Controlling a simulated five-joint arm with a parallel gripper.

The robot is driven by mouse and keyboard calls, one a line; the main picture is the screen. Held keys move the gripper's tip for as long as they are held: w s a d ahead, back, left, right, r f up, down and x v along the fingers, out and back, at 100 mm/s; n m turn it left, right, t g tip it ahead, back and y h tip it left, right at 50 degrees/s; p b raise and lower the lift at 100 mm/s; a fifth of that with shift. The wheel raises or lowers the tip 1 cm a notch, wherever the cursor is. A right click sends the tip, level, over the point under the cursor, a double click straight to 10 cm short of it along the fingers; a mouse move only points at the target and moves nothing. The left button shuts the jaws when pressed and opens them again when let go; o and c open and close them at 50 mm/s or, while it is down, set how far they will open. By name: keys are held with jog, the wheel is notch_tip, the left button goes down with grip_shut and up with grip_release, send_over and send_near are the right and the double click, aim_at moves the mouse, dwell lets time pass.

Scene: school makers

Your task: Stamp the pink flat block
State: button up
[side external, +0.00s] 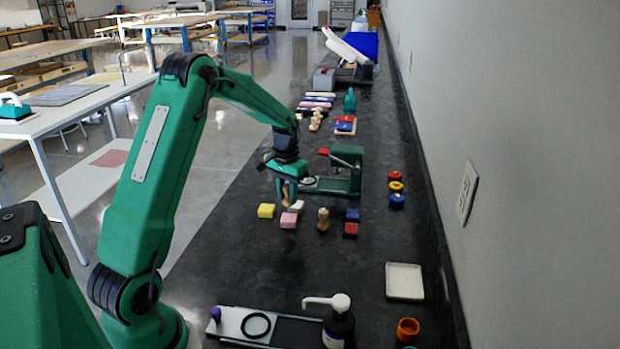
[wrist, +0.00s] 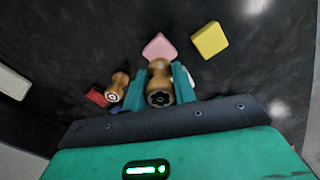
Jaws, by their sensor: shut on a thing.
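The pink flat block (side external: 288,221) lies on the black counter; in the wrist view the pink block (wrist: 159,47) shows just beyond my fingertips. My gripper (side external: 287,187) is shut on a wooden stamp (wrist: 159,88), which it also holds in the side view (side external: 286,196). The stamp is behind the pink block in the side view, apparently above the counter. In the wrist view my gripper (wrist: 164,84) has one teal finger on each side of the stamp. The stamp's underside and its exact height are hidden.
A yellow block (side external: 266,211) and a white block (side external: 297,206) lie close to the pink one. Another wooden stamp (side external: 323,220) stands to its right, near blue (side external: 353,214) and red (side external: 350,230) blocks. A green press (side external: 345,172) stands behind.

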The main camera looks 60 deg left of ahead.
aim_at(288, 200)
jog(key=shift+f, duration=1.7)
jog(key=shift+f, duration=0.55)
dwell(1.0)
jog(key=shift+r, duration=0.1)
jog(key=shift+r, duration=2.45)
